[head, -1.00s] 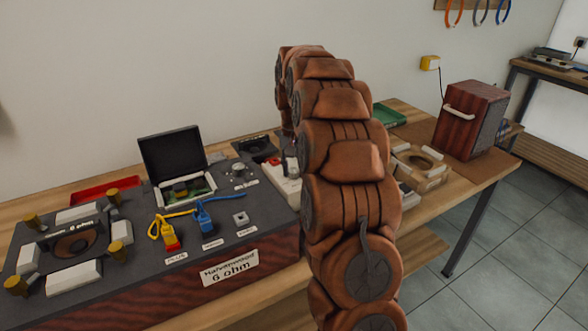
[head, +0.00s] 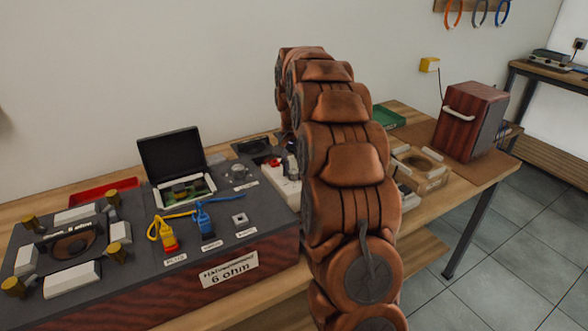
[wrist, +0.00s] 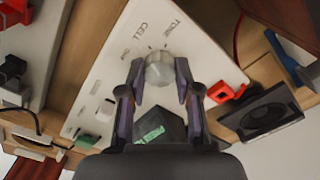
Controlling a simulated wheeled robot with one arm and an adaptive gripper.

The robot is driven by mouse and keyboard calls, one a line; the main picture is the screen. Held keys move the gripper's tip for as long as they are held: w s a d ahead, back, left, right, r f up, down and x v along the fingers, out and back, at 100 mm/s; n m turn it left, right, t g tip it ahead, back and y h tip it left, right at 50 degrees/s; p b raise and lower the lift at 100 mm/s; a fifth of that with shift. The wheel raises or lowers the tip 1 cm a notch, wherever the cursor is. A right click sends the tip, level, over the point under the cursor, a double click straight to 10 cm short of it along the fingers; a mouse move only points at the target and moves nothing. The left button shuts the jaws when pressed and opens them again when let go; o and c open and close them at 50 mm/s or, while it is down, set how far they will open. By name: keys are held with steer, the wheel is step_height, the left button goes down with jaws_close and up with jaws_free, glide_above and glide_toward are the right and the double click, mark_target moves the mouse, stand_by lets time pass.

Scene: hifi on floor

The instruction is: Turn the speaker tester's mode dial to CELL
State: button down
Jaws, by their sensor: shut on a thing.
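The speaker tester is a white panel (wrist: 118,75) with a pale round mode dial (wrist: 159,69), seen from above in the wrist view. The words CELL and TONE are printed above the dial, with another small label to its left. I cannot make out where the dial's pointer sits. My gripper (wrist: 159,80) is shut on the dial, one finger on each side. In the head view the tester (head: 287,187) shows as a white box, mostly behind my arm, which hides the dial and most of the gripper.
A red plug (wrist: 226,92) sits at the panel's right edge, and a green button (wrist: 86,140) lies lower left. A dark console with a 6 ohm label (head: 229,269) stands left of the tester. A wooden tray (head: 422,169) and a wooden speaker cabinet (head: 470,122) stand right.

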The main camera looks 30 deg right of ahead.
mark_target(294, 171)
steer(key=c, duration=0.8)
jaws_free()
steer(key=shift+r, duration=0.1)
step_height(294, 171, up, 12)
stand_by(1.0)
